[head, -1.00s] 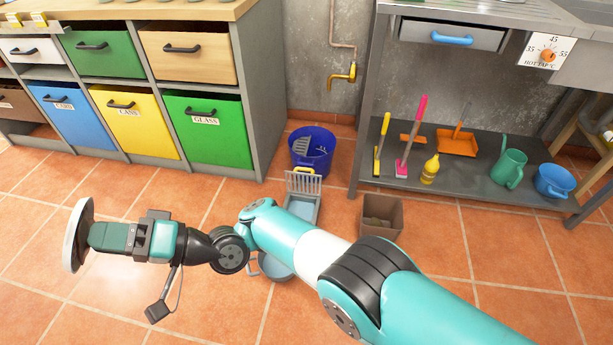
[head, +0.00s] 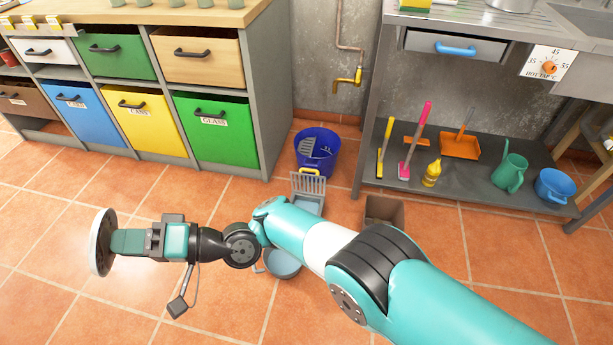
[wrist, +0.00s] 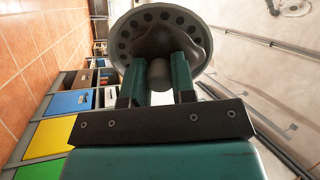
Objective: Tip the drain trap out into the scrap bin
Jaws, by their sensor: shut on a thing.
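My gripper (head: 122,242) is shut on the drain trap (head: 100,242), a pale round dish seen nearly edge-on at the far left of the head view. The trap stands on edge, well above the floor tiles. In the wrist view the trap (wrist: 138,25) shows a grey rim with a ring of holes, and a dark rounded lump in its middle. The fingers (wrist: 158,78) close on a stub below it. A brown open box (head: 385,209) stands on the floor right of my arm, partly hidden by it. No label shows which container is the scrap bin.
A blue bucket (head: 317,152), a grey tray with a rack (head: 308,190) and a blue-grey pan (head: 283,262) stand beyond my arm. Labelled sorting bins (head: 212,132) line the left. A metal shelf (head: 465,180) with tools is at right. Floor at left is clear.

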